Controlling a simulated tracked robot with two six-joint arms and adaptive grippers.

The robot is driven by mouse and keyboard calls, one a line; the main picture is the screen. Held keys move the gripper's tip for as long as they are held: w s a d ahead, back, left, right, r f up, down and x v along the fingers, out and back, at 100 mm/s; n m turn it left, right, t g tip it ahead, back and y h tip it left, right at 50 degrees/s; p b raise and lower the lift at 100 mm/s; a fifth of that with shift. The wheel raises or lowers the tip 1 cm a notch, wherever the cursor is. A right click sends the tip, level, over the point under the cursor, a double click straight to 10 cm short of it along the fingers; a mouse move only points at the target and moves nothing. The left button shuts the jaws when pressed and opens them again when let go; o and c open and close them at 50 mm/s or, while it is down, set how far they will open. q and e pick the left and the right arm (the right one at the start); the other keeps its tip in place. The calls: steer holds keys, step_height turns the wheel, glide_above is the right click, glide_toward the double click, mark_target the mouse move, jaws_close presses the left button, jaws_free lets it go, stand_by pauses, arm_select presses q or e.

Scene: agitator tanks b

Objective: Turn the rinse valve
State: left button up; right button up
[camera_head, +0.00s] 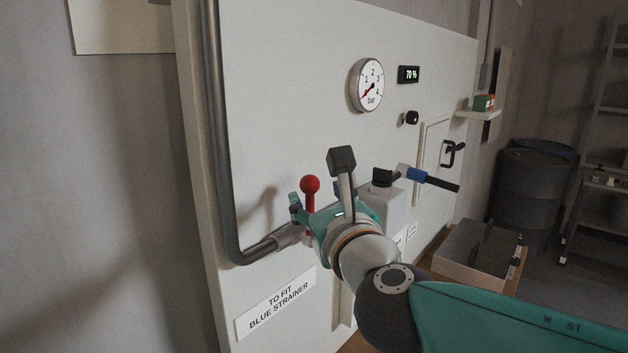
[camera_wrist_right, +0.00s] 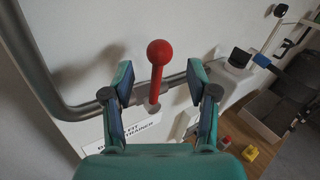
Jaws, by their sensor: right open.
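A lever with a red ball knob (camera_head: 310,184) stands upright at the lower end of the grey pipe (camera_head: 218,150) on the white panel. I take it for the rinse valve's handle. In the right wrist view the red knob (camera_wrist_right: 160,52) and its stem show between my fingers. My right gripper (camera_head: 318,203) is open, with one finger on each side of the lever. A gap shows on both sides in the wrist view, so the fingers appear apart from the stem. In the head view my gripper hides the lever's base. My left gripper is not in view.
A pressure gauge (camera_head: 367,86) and a display (camera_head: 408,74) sit above. A "TO FIT BLUE STRAINER" label (camera_head: 277,304) is below.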

mark_target(313, 190)
steer(key=w, duration=0.2)
steer(key=w+a+p, duration=0.1)
steer(key=w, duration=0.2)
steer(key=shift+w, duration=0.25)
